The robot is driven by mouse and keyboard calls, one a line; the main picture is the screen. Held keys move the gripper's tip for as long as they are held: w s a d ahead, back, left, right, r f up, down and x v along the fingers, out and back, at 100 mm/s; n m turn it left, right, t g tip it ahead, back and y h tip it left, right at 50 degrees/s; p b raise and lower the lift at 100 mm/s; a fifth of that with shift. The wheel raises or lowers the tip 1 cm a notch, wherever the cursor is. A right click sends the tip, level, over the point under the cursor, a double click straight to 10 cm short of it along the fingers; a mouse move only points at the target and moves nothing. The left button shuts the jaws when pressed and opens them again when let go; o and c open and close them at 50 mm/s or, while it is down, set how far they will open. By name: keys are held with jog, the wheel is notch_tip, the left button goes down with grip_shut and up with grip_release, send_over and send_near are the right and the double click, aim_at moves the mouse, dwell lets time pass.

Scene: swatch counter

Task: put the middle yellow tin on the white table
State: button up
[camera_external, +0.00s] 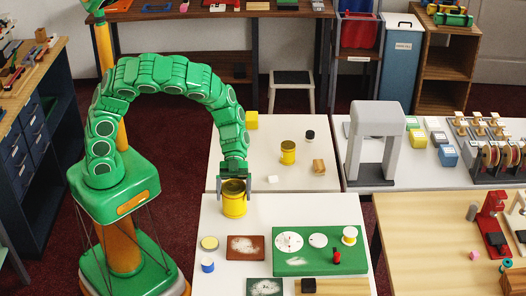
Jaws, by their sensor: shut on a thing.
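My gripper (234,190) points down and is shut on a yellow tin (235,207), with a finger on each side of it. This tin is at the back left of the near white table (216,281); I cannot tell whether its base touches the top. Another yellow tin (288,153) stands upright on the far white table (230,154). A yellow block-like thing (251,121) sits at that table's back left. A low, round yellow-topped thing (209,243) lies at the near table's left edge.
The near table also holds a blue tin (208,265), a brown swatch (246,248) and a green board (287,265) with white discs, a spool and a red piece. A grey arch-shaped stand (376,140) is to the right. The near table's back right is clear.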

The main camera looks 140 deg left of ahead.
jog(key=shift+f, duration=0.1)
jog(key=o, duration=1.2)
jog(key=shift+r, duration=0.2)
jog(key=v, duration=1.2)
jog(key=shift+f, duration=0.15)
